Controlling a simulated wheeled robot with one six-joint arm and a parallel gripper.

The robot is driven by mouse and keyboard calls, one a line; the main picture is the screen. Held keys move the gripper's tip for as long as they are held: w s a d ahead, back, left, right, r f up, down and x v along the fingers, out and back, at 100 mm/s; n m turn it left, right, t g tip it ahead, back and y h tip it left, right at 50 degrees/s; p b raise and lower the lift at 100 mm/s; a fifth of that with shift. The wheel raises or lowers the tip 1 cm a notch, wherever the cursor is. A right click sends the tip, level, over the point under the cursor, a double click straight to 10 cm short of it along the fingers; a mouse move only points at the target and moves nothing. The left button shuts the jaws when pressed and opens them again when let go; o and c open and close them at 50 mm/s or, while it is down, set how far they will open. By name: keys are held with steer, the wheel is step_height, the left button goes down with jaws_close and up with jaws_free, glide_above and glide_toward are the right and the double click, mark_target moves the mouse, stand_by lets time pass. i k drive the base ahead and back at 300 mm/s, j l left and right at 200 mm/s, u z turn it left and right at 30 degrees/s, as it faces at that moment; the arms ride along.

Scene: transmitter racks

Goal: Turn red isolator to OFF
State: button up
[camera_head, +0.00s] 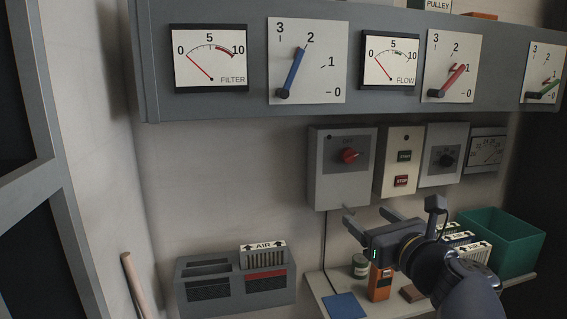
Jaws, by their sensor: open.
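The red isolator (349,156) is a small rotary knob on the front of a grey wall box (325,184). Lettering that looks like OFF is printed just above the knob. The knob's handle appears to point to the right rather than up at the lettering, though it is small here. My gripper (366,215) is open and empty. It is below and slightly right of the isolator box in the picture, with its two fingers toward the wall and apart from the knob.
A start/stop box (392,188) and a black-knob box (437,174) stand right of the isolator. A gauge panel (258,112) runs above. Below are a shelf (385,309), an orange device (380,284), a green bin (512,246) and a grey filter holder (215,303).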

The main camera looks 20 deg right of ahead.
mark_target(348, 155)
steer(key=i+l, duration=0.25)
steer(key=i, duration=0.15)
steer(key=i+l+z, duration=0.15)
steer(key=i, duration=0.3)
steer(key=l, duration=0.05)
